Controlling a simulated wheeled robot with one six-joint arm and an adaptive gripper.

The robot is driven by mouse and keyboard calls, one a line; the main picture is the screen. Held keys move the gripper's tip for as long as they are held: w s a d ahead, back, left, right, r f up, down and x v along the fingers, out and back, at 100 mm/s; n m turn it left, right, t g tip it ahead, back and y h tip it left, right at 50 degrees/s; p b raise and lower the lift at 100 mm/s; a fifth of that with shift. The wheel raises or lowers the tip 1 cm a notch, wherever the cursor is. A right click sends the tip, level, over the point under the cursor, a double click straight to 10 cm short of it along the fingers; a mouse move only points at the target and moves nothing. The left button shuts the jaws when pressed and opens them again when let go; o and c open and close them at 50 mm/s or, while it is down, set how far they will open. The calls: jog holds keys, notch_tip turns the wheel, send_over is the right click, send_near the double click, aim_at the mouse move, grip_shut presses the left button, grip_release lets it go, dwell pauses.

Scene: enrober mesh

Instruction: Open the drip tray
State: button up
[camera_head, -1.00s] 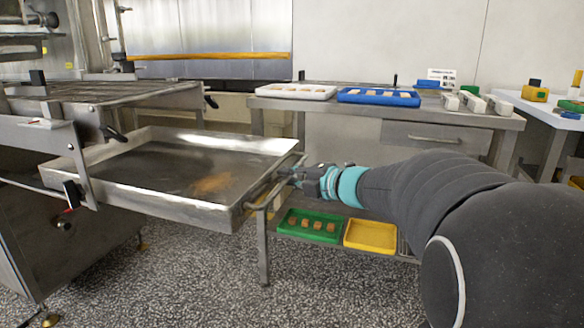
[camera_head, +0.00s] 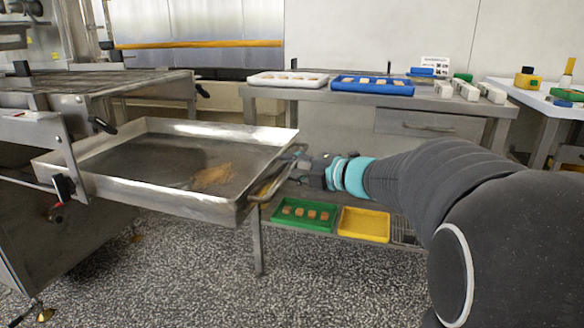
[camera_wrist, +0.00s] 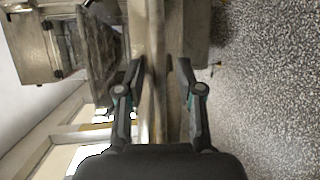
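The drip tray (camera_head: 232,212) is a shallow steel pan standing well out from the machine at left, with a brown smear on its floor. Its bar handle (camera_head: 268,188) is on the right-hand end. My gripper (camera_head: 296,168) is beside the handle in the head view. In the wrist view my gripper (camera_wrist: 161,66) has its fingers spread, with a metal bar (camera_wrist: 155,95) running between them. A gap shows between the right finger and the bar. Whether the left finger touches it I cannot tell.
A steel table (camera_head: 262,93) at the back bears a white tray (camera_head: 288,84) and a blue tray (camera_head: 372,92). Its lower shelf holds a green tray (camera_head: 304,228) and a yellow tray (camera_head: 363,238). The speckled floor (camera_head: 190,290) in front is clear.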

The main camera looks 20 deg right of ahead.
jog(key=shift+s, duration=0.1)
jog(key=v, duration=1.1)
jog(key=shift+s+d, duration=0.25)
jog(key=shift+s, duration=0.1)
jog(key=shift+r, duration=0.1)
